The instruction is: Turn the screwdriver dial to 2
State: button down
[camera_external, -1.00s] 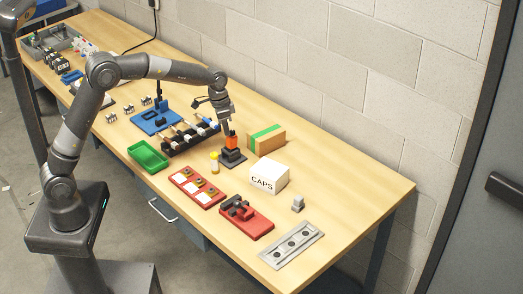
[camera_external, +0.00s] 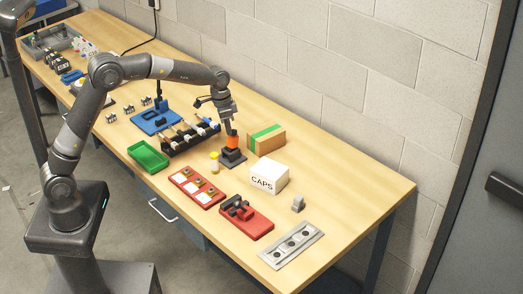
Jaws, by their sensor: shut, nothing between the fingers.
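The screwdriver stands upright in a dark block-shaped stand (camera_external: 232,158) near the middle of the workbench. Its orange part (camera_external: 232,142) shows just above the stand. My gripper (camera_external: 231,130) points down right at the top of the orange part. Its fingers are shut with nothing between them. Whether the fingertips touch the screwdriver is too small to tell. The dial and its numbers cannot be made out in this view.
A cardboard box with green tape (camera_external: 267,139) and a white CAPS box (camera_external: 268,177) stand to the right. A small yellow-topped bottle (camera_external: 214,162) is just left. A black rack (camera_external: 190,137), a green tray (camera_external: 148,157) and red fixtures (camera_external: 246,217) surround it.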

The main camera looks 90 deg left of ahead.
jog(key=shift+s+a, duration=0.15)
jog(key=shift+a, duration=0.25)
dwell(0.4)
jog(key=shift+s, duration=0.1)
jog(key=shift+s, duration=0.25)
jog(key=shift+w+a+r, duration=0.15)
jog(key=shift+r, duration=1.35)
jog(key=shift+w+a+r, duration=0.1)
jog(key=shift+r, duration=1.4)
jog(key=shift+w+r+g+h, duration=0.4)
jog(key=shift+w+h, duration=0.1)
jog(key=shift+w, duration=0.2)
jog(key=shift+s+d+f, duration=0.2)
jog(key=shift+f, duration=0.9)
jog(key=shift+s+d+f, duration=0.2)
jog(key=shift+d+f, duration=0.05)
jog(key=shift+f, duration=0.85)
jog(key=shift+s+d+f, duration=0.2)
jog(key=shift+f, duration=0.9)
jog(key=shift+w+a+f, duration=0.15)
jog(key=shift+w+a, duration=0.2)
jog(key=shift+w, duration=0.15)
